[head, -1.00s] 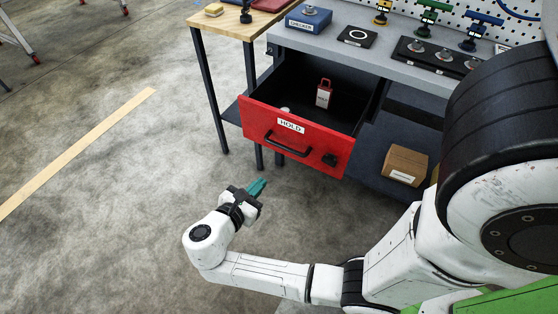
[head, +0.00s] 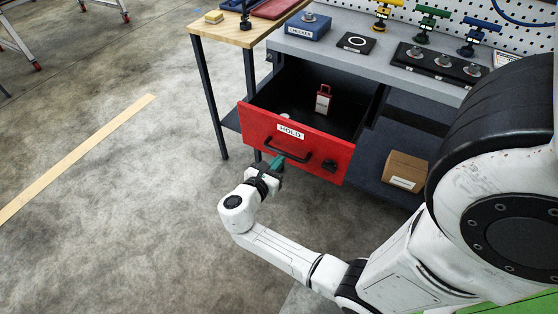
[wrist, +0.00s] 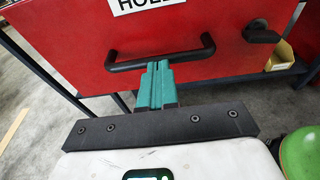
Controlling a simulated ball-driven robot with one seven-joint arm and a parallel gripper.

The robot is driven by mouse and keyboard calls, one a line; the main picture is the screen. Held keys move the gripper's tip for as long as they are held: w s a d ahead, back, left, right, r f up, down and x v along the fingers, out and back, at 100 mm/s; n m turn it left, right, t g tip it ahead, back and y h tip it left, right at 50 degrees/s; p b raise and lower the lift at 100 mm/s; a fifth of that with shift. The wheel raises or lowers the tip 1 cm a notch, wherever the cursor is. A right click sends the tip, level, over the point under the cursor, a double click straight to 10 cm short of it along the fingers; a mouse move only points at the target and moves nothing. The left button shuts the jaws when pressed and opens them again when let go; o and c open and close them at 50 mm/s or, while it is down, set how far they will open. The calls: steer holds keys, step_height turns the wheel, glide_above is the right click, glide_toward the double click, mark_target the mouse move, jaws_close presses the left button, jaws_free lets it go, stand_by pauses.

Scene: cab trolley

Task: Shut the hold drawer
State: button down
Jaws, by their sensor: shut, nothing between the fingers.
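The red hold drawer (head: 318,149) is pulled out from under the grey workbench, with a white HOLD label on its front. Its black bar handle (head: 288,152) runs across the front below the label. Inside the drawer lie a small red-and-white tagged item (head: 323,99) and a small pale round thing.
A black latch or knob (head: 330,167) sticks out at the drawer's lower right. A cardboard box (head: 405,171) sits on the lower shelf. A wooden-topped table (head: 235,27) adjoins on the left.

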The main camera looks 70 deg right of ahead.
mark_target(324, 97)
steer(key=shift+s+d+f, duration=0.15)
steer(key=shift+d, duration=0.35)
steer(key=shift+d, duration=0.15)
steer(key=r+b+x, duration=0.2)
steer(key=x, duration=0.7)
steer(key=r+b+x, duration=0.1)
steer(key=b+x, duration=0.2)
steer(key=x, duration=0.7)
steer(key=d+r+b+x, duration=0.1)
steer(key=r+b+x, duration=0.1)
steer(key=x, duration=0.8)
steer(key=shift+s+d+r+b, duration=0.2)
steer(key=shift+s+b, duration=0.1)
steer(key=shift+b, duration=0.05)
steer(key=shift+s+d, duration=0.1)
steer(key=shift+d, duration=0.35)
steer(key=shift+r, duration=0.15)
steer(key=shift+d+r, duration=0.1)
steer(key=shift+r, duration=0.05)
